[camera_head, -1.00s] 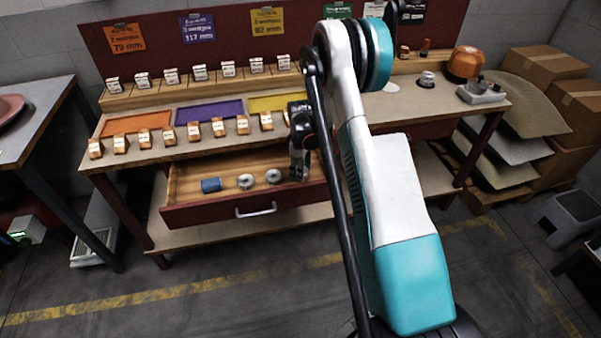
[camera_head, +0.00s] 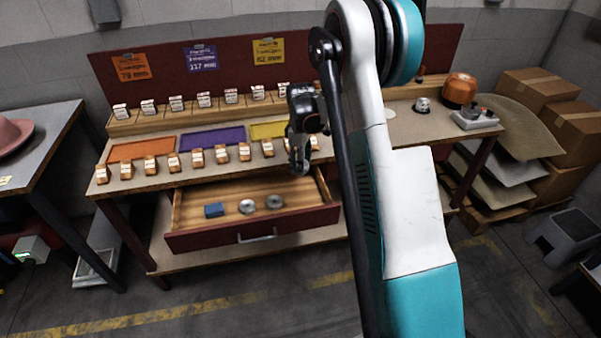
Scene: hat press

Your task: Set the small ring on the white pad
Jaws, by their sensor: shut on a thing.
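My gripper (camera_head: 300,168) is above the right end of the open drawer (camera_head: 190,240), pointing down. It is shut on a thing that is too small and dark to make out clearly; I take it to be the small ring. Two silvery ring-like pieces lie in the drawer, a left one (camera_head: 247,206) and a right one (camera_head: 274,201), to the left of and below my gripper. A round white pad (camera_head: 390,114) lies on the bench top to the right, partly hidden behind my arm.
Several labelled wooden blocks line the bench front, with orange (camera_head: 140,148), purple (camera_head: 212,136) and yellow mats behind. An orange dome (camera_head: 459,90) and a grey device (camera_head: 475,118) stand at the right. My arm hides the bench's middle.

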